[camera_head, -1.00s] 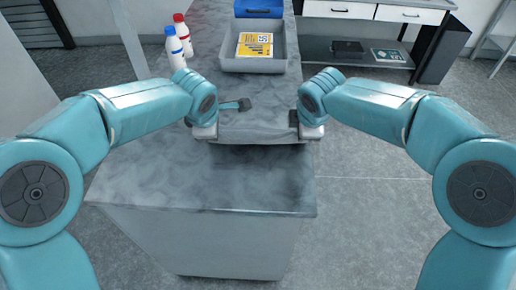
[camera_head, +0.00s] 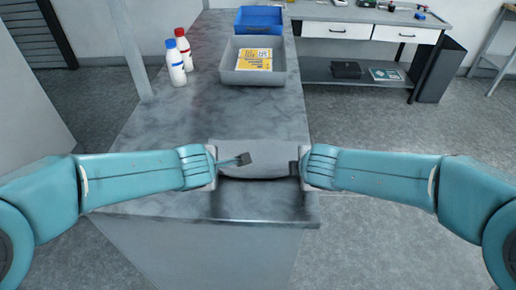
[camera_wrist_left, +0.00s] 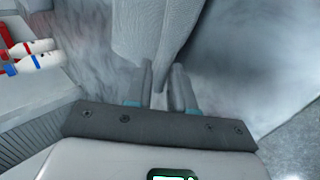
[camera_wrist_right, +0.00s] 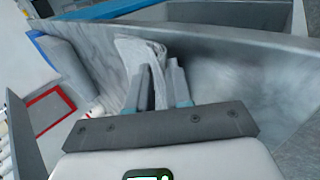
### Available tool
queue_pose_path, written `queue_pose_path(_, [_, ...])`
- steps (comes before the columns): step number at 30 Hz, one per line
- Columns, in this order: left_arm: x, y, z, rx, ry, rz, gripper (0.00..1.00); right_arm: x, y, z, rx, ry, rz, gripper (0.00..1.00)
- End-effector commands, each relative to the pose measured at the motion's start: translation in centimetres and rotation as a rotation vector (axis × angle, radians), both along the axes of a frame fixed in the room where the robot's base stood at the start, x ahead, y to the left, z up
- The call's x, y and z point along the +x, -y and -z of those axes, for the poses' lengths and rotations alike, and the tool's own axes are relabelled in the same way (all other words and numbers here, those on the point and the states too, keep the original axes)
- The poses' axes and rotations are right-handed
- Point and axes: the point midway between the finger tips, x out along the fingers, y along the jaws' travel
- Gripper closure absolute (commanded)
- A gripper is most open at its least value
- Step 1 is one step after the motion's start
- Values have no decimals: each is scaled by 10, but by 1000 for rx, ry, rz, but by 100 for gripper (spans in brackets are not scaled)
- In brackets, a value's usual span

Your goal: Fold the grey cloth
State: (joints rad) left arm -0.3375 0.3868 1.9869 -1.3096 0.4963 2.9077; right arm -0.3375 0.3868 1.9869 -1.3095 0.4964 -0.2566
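The grey cloth (camera_head: 262,158) hangs between my two grippers above the near part of the counter, with a dark shadow under its front edge. My left gripper (camera_head: 217,166) is at its left end; in the left wrist view the cloth (camera_wrist_left: 150,40) runs down between the fingers (camera_wrist_left: 161,88), which are pinched on it. My right gripper (camera_head: 298,168) is at its right end; in the right wrist view the cloth (camera_wrist_right: 137,62) is between the close-set fingers (camera_wrist_right: 157,85). The cloth's lower side is hidden in the head view.
A grey tray (camera_head: 236,76) with a yellow item (camera_head: 255,59), a blue bin (camera_head: 259,20) and two white bottles (camera_head: 176,67) stand farther back. The counter's front (camera_head: 160,208) is clear.

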Motion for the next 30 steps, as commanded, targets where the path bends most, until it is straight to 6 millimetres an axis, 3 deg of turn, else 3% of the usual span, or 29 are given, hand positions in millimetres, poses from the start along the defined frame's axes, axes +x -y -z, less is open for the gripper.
queue_pose_path(1, [0, 0, 0, 0, -1, 0, 59, 0, 0, 0, 0, 0, 0, 63])
queue_pose_path(2, [0, 0, 0, 0, -1, 0, 53, 0, 0, 0, 0, -1, 0, 53])
queue_pose_path(14, [-3, 0, -2, 1, 0, -1, 53, -3, 0, -1, -1, 0, 1, 53])
queue_pose_path(20, [-14, 0, -31, -2, 4, -1, 53, -14, 0, -31, 1, 4, 1, 53])
queue_pose_path(30, [-51, 0, -77, -1, 3, 1, 53, -51, 0, -77, 2, 3, -1, 53])
